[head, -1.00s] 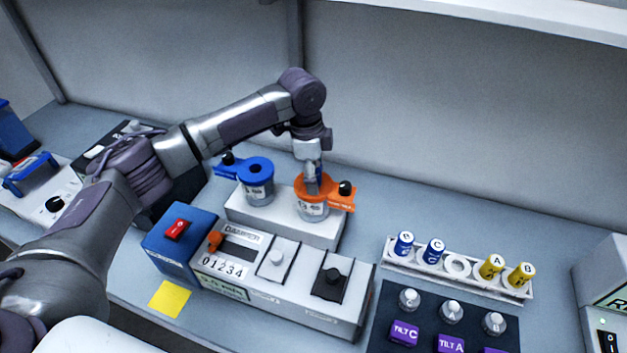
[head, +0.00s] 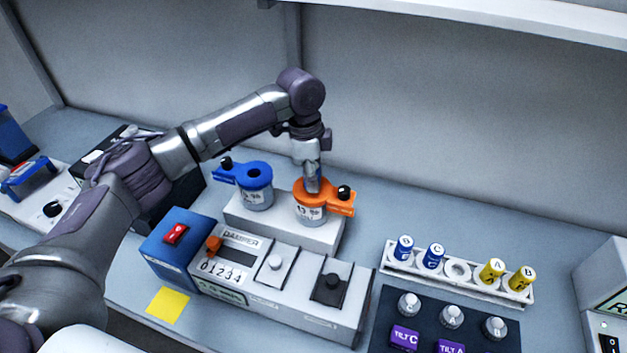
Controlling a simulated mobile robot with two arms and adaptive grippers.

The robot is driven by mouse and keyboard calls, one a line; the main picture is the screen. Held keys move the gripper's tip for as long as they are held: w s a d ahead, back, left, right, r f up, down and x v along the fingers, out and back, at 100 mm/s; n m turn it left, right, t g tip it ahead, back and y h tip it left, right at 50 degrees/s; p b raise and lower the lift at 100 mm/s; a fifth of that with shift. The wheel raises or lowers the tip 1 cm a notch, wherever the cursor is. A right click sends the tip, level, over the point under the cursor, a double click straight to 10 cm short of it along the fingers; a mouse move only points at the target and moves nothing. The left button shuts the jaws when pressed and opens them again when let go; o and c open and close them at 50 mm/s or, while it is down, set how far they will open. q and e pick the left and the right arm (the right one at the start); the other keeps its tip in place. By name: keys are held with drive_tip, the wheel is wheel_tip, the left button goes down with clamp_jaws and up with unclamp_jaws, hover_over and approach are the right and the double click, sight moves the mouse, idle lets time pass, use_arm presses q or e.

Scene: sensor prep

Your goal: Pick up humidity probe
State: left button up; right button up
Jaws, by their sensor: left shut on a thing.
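My left gripper (head: 313,186) points straight down at the orange lid (head: 318,194) of a clear, labelled jar (head: 309,214). Its fingers are shut on a slim thing at the lid's opening. I take this as the humidity probe, but the fingers and lid hide nearly all of it. The jar stands on a white block, beside a similar jar (head: 257,198) with a blue lid (head: 250,174) whose round hole is open. My right gripper is not in view.
A white meter box (head: 310,306) with a blue end (head: 180,245) stands in front. A rack (head: 405,268) with blue and yellow capped vials and one empty ring is at right, behind a dark panel (head: 425,318). Bare bench lies behind the rack.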

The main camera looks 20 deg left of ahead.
use_arm(q)
drive_tip(key=r, duration=0.1)
drive_tip(key=r+b, duration=0.1)
drive_tip(key=r, duration=0.1)
drive_tip(key=shift+s+d+r+b, duration=0.2)
drive_tip(key=shift+d+b, duration=0.1)
drive_tip(key=s+d+r+b, duration=0.3)
drive_tip(key=s+d+r, duration=0.3)
drive_tip(key=s+d, duration=0.1)
drive_tip(key=shift+s+d+r, duration=0.2)
drive_tip(key=shift+s+r, duration=0.2)
drive_tip(key=shift+s, duration=0.15)
